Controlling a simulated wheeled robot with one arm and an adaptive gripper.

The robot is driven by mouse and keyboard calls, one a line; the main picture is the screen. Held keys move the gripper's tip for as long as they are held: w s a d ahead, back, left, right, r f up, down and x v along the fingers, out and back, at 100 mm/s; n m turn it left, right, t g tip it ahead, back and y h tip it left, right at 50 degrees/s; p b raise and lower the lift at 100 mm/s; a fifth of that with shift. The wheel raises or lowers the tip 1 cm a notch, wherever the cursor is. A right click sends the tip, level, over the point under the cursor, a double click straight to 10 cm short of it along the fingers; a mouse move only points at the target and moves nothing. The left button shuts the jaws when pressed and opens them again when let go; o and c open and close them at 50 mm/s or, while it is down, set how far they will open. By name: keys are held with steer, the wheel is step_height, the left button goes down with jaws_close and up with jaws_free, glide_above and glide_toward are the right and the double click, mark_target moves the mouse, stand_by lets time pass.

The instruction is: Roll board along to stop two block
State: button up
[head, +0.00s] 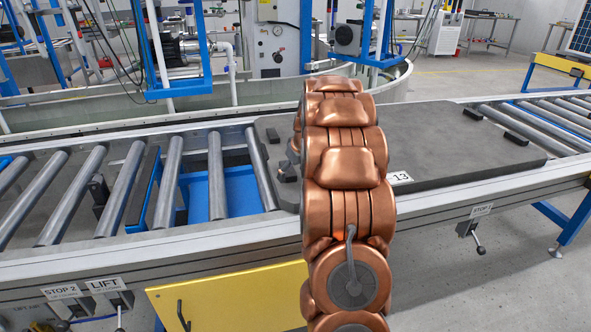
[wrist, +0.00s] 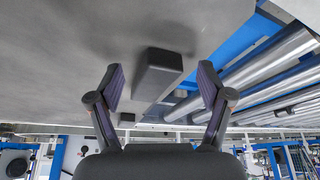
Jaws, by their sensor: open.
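The dark grey board (head: 440,135), with a white tag reading 13, lies flat on the roller conveyor, its left edge just right of the lift opening. My gripper (wrist: 161,76) is open, its two fingers apart on either side of a dark block (wrist: 158,80) on the board; I cannot tell whether they touch it. In the head view my copper arm hides the gripper. The STOP 2 sign (head: 62,292) is on the front rail at lower left. A small dark block (head: 98,190) sits between rollers above it; I cannot tell if it is the stop block.
Bare rollers (head: 122,190) run left of the board, with a blue lift frame (head: 203,190) among them. A LIFT lever (head: 120,315) and a STOP 1 lever (head: 478,240) hang from the front rail. A yellow panel (head: 230,298) is below. Several dark blocks stand on the board.

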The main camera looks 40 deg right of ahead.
steer(key=shift+c, duration=0.4)
jaws_close()
stand_by(0.4)
